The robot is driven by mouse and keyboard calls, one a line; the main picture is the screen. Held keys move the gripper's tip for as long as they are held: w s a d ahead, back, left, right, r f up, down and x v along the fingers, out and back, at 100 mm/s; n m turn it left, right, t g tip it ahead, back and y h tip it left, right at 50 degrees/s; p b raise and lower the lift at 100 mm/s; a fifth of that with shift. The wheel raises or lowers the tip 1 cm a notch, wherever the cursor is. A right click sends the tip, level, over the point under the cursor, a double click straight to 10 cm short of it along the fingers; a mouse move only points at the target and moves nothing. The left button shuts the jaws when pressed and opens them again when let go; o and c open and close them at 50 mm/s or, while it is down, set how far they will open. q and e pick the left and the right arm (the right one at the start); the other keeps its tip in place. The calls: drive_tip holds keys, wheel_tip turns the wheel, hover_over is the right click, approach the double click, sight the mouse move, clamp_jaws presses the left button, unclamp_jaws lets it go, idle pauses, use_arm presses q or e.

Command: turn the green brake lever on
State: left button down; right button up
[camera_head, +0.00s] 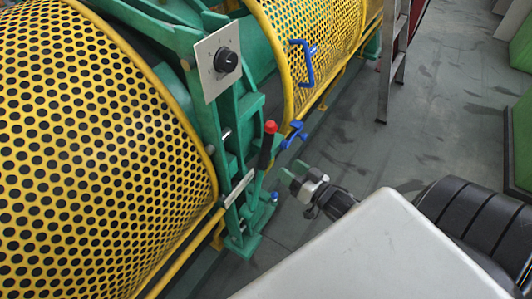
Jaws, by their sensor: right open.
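My right gripper (292,174) is open and empty, just right of the lever and a little lower in the picture. A gap shows between its fingertips and the lever. I cannot tell how far apart they are in depth. My left gripper is not in view.
Yellow perforated guards (90,140) cover the machine at left and top. A grey panel with a black knob (226,60) sits above the lever. Blue handles (303,62) are on the far guard. A ladder (392,70) stands behind. Grey floor (440,130) is open at right.

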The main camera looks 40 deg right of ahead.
sight(269, 154)
drive_tip(key=w, duration=0.3)
drive_tip(key=w+a, duration=0.1)
drive_tip(key=w, duration=0.2)
drive_tip(key=w+a, duration=0.1)
drive_tip(key=w, duration=0.3)
drive_tip(key=shift+r, duration=0.1)
clamp_jaws()
